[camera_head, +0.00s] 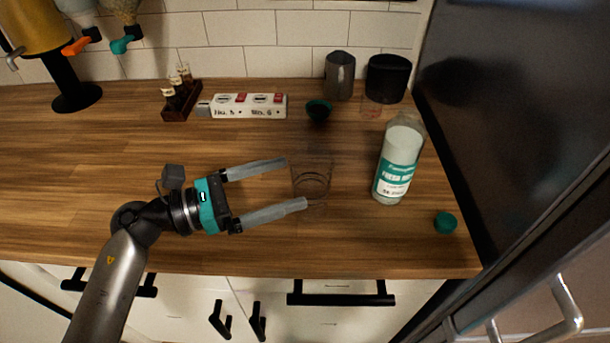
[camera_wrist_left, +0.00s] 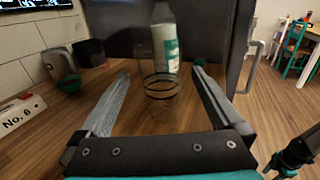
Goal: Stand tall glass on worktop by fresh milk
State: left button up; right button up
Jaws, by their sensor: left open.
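The tall glass (camera_head: 311,184) is clear with dark bands and stands upright on the wooden worktop (camera_head: 230,160). My left gripper (camera_head: 297,184) is open, its two fingers either side of the glass. The left wrist view also shows the glass (camera_wrist_left: 160,95) between the spread fingers (camera_wrist_left: 160,90). The fresh milk bottle (camera_head: 400,160) is white with a teal label and stands just right of the glass, with a gap between them. It shows behind the glass in the left wrist view (camera_wrist_left: 165,45). My right gripper is in neither view.
A green cap (camera_head: 445,222) lies right of the milk near the worktop edge. Behind are a dark green cup (camera_head: 318,110), a small clear glass (camera_head: 371,107), a metal jug (camera_head: 340,75), a black container (camera_head: 387,78) and a white numbered block (camera_head: 249,106). A dark tall panel (camera_head: 490,90) borders the right.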

pick_arm(q)
jog(key=v, duration=0.6)
jog(key=shift+a+b, duration=0.25)
jog(key=shift+b, duration=0.05)
jog(key=shift+s, duration=0.1)
